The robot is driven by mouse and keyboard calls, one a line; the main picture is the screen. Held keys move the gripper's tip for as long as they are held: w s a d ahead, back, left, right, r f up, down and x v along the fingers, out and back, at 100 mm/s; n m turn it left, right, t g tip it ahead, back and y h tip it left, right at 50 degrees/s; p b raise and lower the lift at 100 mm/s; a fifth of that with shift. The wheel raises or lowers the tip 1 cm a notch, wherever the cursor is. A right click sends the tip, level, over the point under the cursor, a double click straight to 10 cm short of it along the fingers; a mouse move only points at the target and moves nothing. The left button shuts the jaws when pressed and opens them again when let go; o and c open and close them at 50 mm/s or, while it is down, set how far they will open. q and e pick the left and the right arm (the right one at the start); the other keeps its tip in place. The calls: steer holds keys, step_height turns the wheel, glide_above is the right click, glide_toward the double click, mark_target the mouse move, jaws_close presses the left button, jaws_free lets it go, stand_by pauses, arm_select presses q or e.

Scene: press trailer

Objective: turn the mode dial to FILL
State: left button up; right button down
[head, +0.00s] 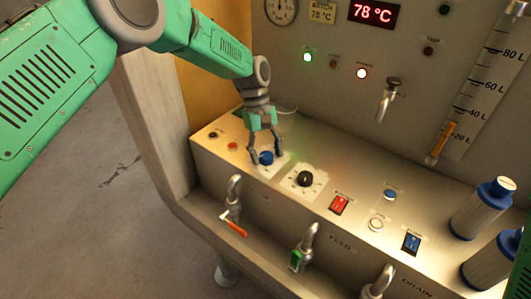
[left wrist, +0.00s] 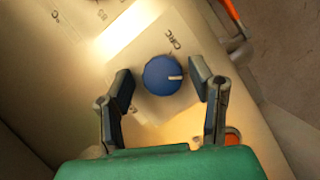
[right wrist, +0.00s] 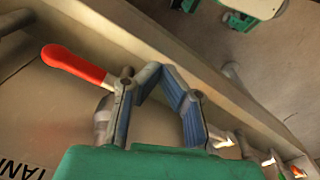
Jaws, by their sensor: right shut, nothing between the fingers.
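The mode dial is a round blue knob (left wrist: 163,75) on a pale plate in the left wrist view. Its white mark points right, and the label CIRC is printed above it; I cannot see FILL. In the head view the blue knob (head: 266,158) sits on the sloped panel. My left gripper (head: 265,150) is over it, and in the left wrist view its open fingers (left wrist: 162,78) stand on both sides of the knob with gaps. My right gripper (right wrist: 160,78) is shut and empty, its fingertips near a red lever handle (right wrist: 75,65).
A black knob (head: 305,179), a red rocker switch (head: 339,204) and a blue rocker switch (head: 411,242) lie along the panel to the right. Taps line its front, one with a red handle (head: 236,228). Blue-capped cylinders (head: 484,208) stand at the right.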

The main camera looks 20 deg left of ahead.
arm_select(q)
steer(key=shift+d, duration=0.1)
steer(key=v, duration=1.2)
steer(key=shift+f, duration=0.1)
